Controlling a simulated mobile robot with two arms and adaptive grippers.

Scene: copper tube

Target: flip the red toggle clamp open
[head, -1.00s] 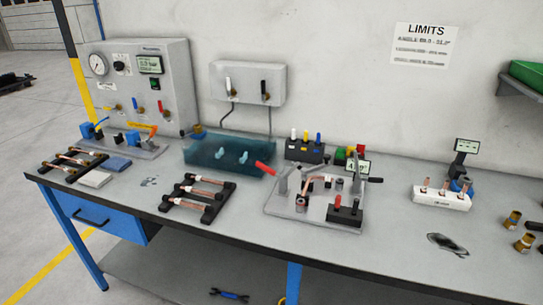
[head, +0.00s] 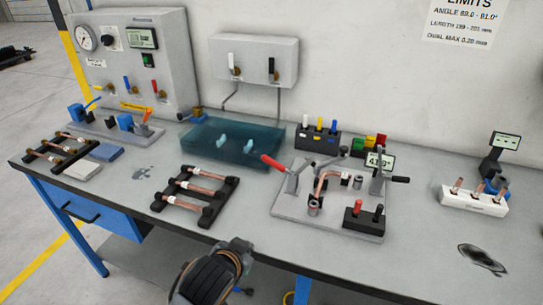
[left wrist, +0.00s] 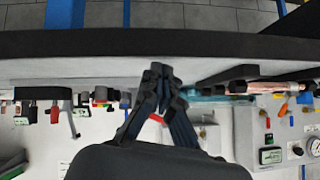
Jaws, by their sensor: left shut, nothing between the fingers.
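The toggle clamp with the red handle (head: 272,161) stands at the left of a grey fixture plate (head: 280,207) in the head view. Its handle slants up and to the left from the metal body (head: 292,182). A bent copper tube (head: 321,183) sits on the plate. My left arm shows at the bottom of the head view, in front of the bench edge, well apart from the clamp. In the upside-down left wrist view my left gripper (left wrist: 158,72) is shut and empty near the bench edge. A bit of red shows behind its fingers. My right gripper is not in view.
A rack of copper tubes (head: 210,209) lies left of the plate. A teal translucent tray (head: 200,145) and a black block with coloured knobs (head: 318,145) stand behind. A second lever clamp with a black handle (head: 399,179) is at the plate's right.

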